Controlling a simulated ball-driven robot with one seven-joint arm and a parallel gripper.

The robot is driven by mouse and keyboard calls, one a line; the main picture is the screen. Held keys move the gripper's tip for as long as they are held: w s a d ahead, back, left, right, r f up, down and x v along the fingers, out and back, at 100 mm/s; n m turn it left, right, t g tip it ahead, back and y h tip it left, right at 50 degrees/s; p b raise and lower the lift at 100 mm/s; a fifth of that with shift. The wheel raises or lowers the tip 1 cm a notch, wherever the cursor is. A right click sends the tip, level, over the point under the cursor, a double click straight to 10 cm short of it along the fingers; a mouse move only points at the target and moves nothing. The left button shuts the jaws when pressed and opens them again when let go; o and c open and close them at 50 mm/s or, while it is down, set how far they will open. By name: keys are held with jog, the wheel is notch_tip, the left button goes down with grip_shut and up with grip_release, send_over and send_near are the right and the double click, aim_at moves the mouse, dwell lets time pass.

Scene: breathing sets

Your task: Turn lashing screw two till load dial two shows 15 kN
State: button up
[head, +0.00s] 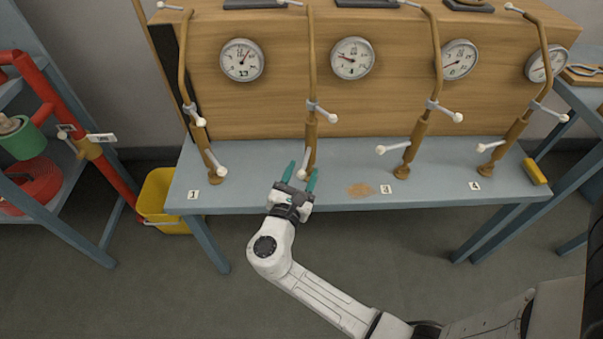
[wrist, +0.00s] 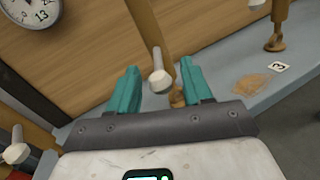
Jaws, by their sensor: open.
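Lashing screw two (head: 311,130) is the second brown rod from the left, standing upright against the wooden panel, with a pale cross handle at mid-height and another low down. Load dial two (head: 352,58) is a round white gauge to its right; its needle points left, but the figures are too small to read. My gripper (head: 298,178) is open, its teal fingers at the screw's foot. In the wrist view, the pale knob of the low handle (wrist: 160,82) shows between the open fingers (wrist: 160,90), with no visible contact. Number plate two is not visible.
Similar screws one (head: 184,70), three (head: 418,130) and four (head: 518,128) stand along the grey-blue bench (head: 240,195). A yellow bucket (head: 158,195) sits on the floor at left. A yellow block (head: 535,172) lies at the bench's right end. Floor in front is clear.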

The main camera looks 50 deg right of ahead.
jog(key=shift+d, duration=0.15)
jog(key=shift+c, duration=0.2)
grip_shut()
dwell(0.4)
